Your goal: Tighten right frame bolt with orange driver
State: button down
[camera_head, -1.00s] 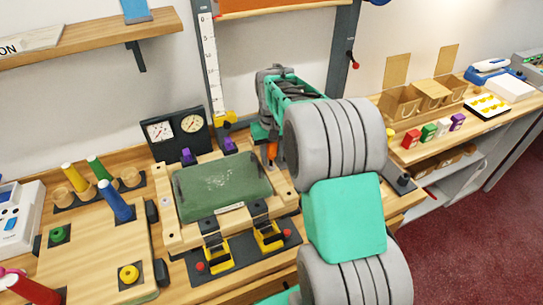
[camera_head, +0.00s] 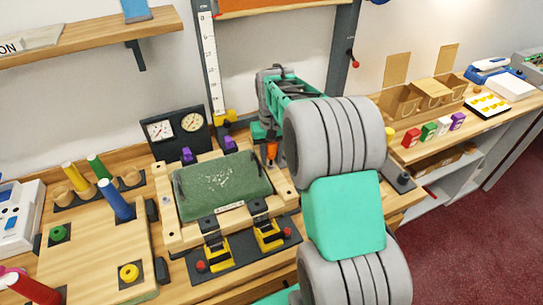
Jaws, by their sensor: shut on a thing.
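My gripper (camera_head: 268,133) shows at the back right of a wooden frame that holds a green panel (camera_head: 222,187). It is shut on the orange driver (camera_head: 271,150), which points down at the frame's right side. The right frame bolt is not visible; the driver and my arm cover that area, so I cannot tell whether the tip touches it. The wooden frame (camera_head: 180,240) lies flat, with purple knobs (camera_head: 230,143) at its back edge and yellow-and-black clamps (camera_head: 268,236) at its front.
Left of the frame is a wooden board (camera_head: 95,245) with yellow, green and blue handled tools. A dark two-dial gauge (camera_head: 178,130) stands behind. My arm covers the right of the bench. Small coloured boxes (camera_head: 428,132) and cardboard bins (camera_head: 432,95) stand at the far right.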

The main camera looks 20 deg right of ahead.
jog(key=m, duration=0.4)
jog(key=shift+w+a+r, duration=0.1)
jog(key=shift+w+a, duration=0.05)
jog(key=m, duration=0.4)
jog(key=shift+w+a+p, duration=0.1)
jog(key=shift+p, duration=0.25)
jog(key=m, duration=0.6)
jog(key=shift+w+a, duration=0.1)
jog(key=shift+w, duration=0.1)
jog(key=c, duration=1.2)
grip_release()
jog(key=shift+c, duration=0.2)
